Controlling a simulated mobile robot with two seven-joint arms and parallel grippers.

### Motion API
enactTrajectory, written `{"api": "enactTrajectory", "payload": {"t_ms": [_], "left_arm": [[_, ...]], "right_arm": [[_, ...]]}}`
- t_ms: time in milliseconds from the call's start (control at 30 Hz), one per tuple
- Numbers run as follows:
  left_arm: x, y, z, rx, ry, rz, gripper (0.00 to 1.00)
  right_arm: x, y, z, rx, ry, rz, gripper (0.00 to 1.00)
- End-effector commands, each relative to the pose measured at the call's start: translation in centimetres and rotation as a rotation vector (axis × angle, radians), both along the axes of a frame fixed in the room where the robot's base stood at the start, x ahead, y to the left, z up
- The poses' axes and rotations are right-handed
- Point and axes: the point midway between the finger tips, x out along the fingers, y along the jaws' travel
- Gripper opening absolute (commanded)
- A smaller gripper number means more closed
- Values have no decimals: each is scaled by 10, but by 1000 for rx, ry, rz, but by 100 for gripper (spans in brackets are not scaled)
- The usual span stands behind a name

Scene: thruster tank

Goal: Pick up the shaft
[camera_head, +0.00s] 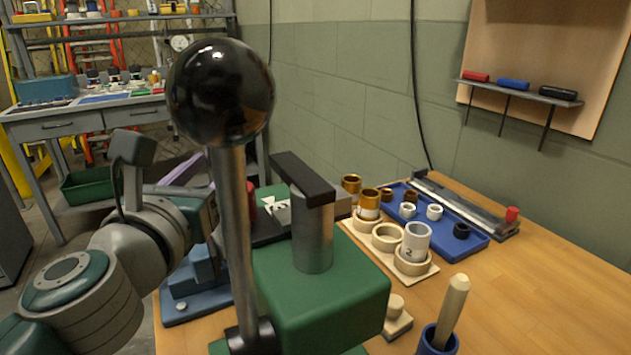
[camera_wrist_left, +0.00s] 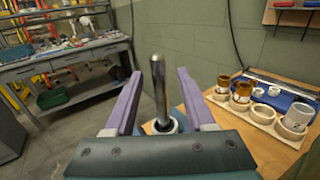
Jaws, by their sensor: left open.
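The shaft (camera_wrist_left: 161,98) is a dark, shiny metal rod. In the left wrist view it stands upright, its lower end in a pale ring-shaped seat (camera_wrist_left: 160,127). My left gripper (camera_wrist_left: 158,74) is open, with one purple finger on each side of the shaft and gaps between shaft and fingers. In the head view only part of a purple finger of my left gripper (camera_head: 184,174) shows behind a lever pole, and I cannot make out the shaft there. My right gripper is in neither view.
A green press (camera_head: 320,290) with a black-knobbed lever (camera_head: 232,190) stands close in front. To its right are a pale ring rack (camera_head: 425,277), a blue tray (camera_head: 470,245) and a blue cup with a wooden handle (camera_head: 453,310). The bench's right side is clear.

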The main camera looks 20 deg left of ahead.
Motion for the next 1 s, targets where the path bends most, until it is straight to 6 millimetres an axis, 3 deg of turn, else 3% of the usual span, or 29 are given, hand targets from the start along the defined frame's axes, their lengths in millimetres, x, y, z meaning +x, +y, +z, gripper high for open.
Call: {"api": "enactTrajectory", "payload": {"t_ms": [267, 733, 1000], "left_arm": [[2, 1, 0, -1, 0, 1, 52], [2, 1, 0, -1, 0, 0, 0], [2, 1, 0, -1, 0, 0, 0]], "right_arm": [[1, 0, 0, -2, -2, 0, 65], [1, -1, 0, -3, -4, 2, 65], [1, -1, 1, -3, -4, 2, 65]]}}
